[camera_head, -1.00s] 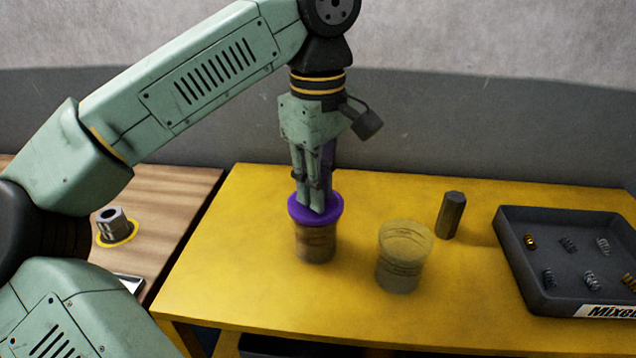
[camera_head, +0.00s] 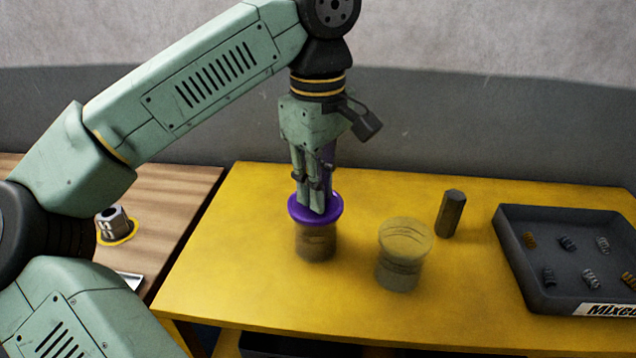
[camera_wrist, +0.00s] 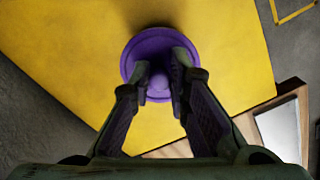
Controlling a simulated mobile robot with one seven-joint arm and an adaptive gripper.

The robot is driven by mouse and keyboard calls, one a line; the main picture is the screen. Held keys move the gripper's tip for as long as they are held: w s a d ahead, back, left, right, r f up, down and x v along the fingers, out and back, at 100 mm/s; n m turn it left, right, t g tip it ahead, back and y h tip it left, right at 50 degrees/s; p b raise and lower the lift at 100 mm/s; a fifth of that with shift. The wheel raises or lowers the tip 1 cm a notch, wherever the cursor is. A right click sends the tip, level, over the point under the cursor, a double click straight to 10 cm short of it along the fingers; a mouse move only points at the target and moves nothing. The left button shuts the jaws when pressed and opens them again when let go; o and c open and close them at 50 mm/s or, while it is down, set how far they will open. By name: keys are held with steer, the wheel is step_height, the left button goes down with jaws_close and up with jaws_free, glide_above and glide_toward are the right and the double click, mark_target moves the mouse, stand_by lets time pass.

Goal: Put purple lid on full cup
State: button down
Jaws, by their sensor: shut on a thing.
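The purple lid (camera_head: 316,209) sits on top of the left cup (camera_head: 316,243), which looks brownish and filled. My gripper (camera_head: 317,207) points straight down over this cup, its fingers shut on the lid's raised middle. In the wrist view, the lid (camera_wrist: 160,52) shows as a round purple disc with a knob between my gripper's fingertips (camera_wrist: 160,84), and it hides the cup below. A second cup (camera_head: 402,265), clear and yellowish, stands to the right. I cannot tell whether the lid is pressed fully down on the rim.
A dark hexagonal bar (camera_head: 451,215) stands upright behind the right cup. A dark tray (camera_head: 515,284) with several springs lies at the right. A wooden table (camera_head: 168,200) with a metal part (camera_head: 112,222) is at the left. The yellow table (camera_head: 250,290) is clear in front.

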steer(key=c, duration=1.4)
jaws_free()
steer(key=shift+c, duration=0.2)
steer(key=shift+o, duration=0.2)
steer(key=o, duration=0.4)
steer(key=shift+o, duration=0.2)
steer(key=shift+r+p, duration=2)
steer(key=shift+r, duration=0.45)
steer(key=shift+r+p, duration=0.3)
steer(key=shift+r, duration=0.8)
